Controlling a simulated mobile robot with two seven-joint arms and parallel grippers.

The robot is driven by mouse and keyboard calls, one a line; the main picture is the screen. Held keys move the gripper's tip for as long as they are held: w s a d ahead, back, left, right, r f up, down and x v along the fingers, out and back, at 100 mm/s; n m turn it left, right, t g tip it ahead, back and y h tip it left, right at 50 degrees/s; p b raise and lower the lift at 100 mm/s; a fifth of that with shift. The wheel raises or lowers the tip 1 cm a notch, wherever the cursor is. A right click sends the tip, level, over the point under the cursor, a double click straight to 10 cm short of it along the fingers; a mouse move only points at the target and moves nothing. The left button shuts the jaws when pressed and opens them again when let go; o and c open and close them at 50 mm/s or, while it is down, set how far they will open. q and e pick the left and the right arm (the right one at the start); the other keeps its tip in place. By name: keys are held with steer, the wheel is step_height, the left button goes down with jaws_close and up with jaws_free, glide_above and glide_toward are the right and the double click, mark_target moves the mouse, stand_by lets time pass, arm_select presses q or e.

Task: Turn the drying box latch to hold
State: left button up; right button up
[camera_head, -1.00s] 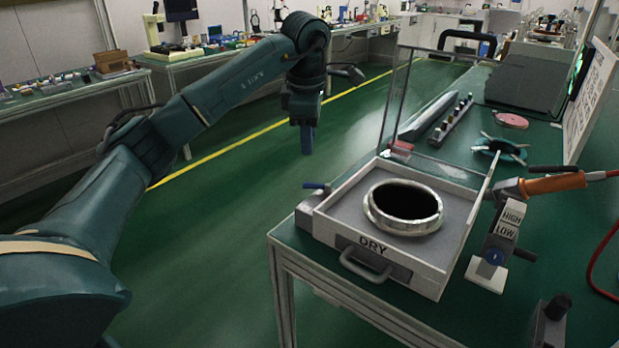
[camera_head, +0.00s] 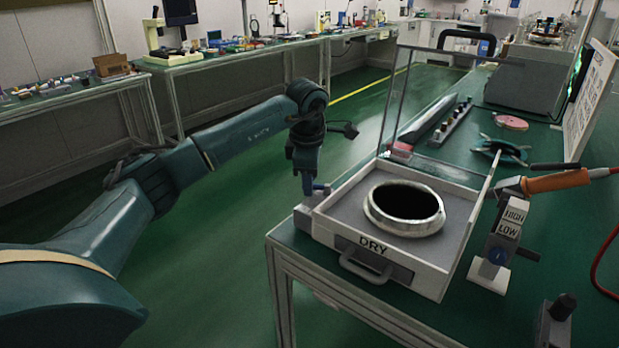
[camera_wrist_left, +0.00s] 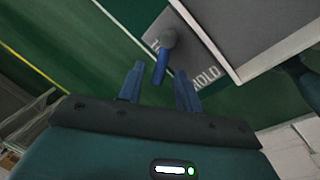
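The drying box (camera_head: 342,251), marked DRY, sits on the green bench with its clear lid raised. Its latch (camera_head: 321,187) is a small blue-handled lever on a grey block at the box's left side. In the left wrist view, the blue latch handle (camera_wrist_left: 160,66) hangs from a round grey pivot over a grey plate. The word HOLD (camera_wrist_left: 206,77) shows on that plate to the right; another label is partly hidden. My left gripper (camera_head: 307,186) points down at the latch. Its fingers (camera_wrist_left: 160,88) are open, with the handle's tip at the gap between them. My right gripper is out of view.
A metal ring (camera_head: 374,219) lies in the box. A HIGH/LOW switch post (camera_head: 498,243) and an orange-handled tool (camera_head: 553,182) stand to the right. The raised clear lid (camera_head: 440,105) rises behind the box. Open floor lies left of the bench.

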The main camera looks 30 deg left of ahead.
arm_select(q)
jaws_close()
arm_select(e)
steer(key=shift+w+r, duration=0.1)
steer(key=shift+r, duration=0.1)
